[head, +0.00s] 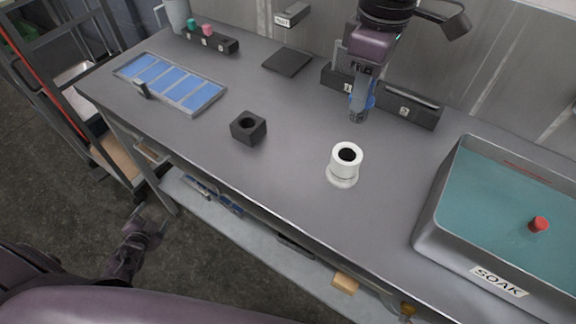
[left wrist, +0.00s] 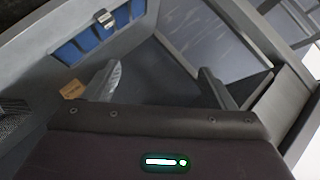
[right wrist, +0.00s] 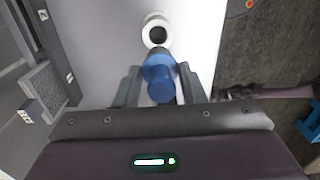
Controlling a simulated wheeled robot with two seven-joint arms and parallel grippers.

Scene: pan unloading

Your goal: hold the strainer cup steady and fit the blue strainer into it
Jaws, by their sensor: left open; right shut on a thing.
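The white strainer cup (head: 343,167) stands upright on the grey table, its dark round opening facing up. It also shows in the right wrist view (right wrist: 156,22). My right gripper (head: 358,108) is at the back of the table, behind the cup. It is shut on the blue strainer (right wrist: 160,78), which sits between its fingers in the right wrist view. In the head view only bits of blue show beside the fingers. The strainer is apart from the cup. My left gripper (head: 150,222) is open and empty, off the table's front edge and far from the cup.
A black block with a round hole (head: 248,128) stands left of the cup. A tray with blue panels (head: 205,101) lies at the left. A grey SOAK basin (head: 436,207) of water with a red piece (head: 538,223) is at the right. Numbered racks (head: 408,106) line the back.

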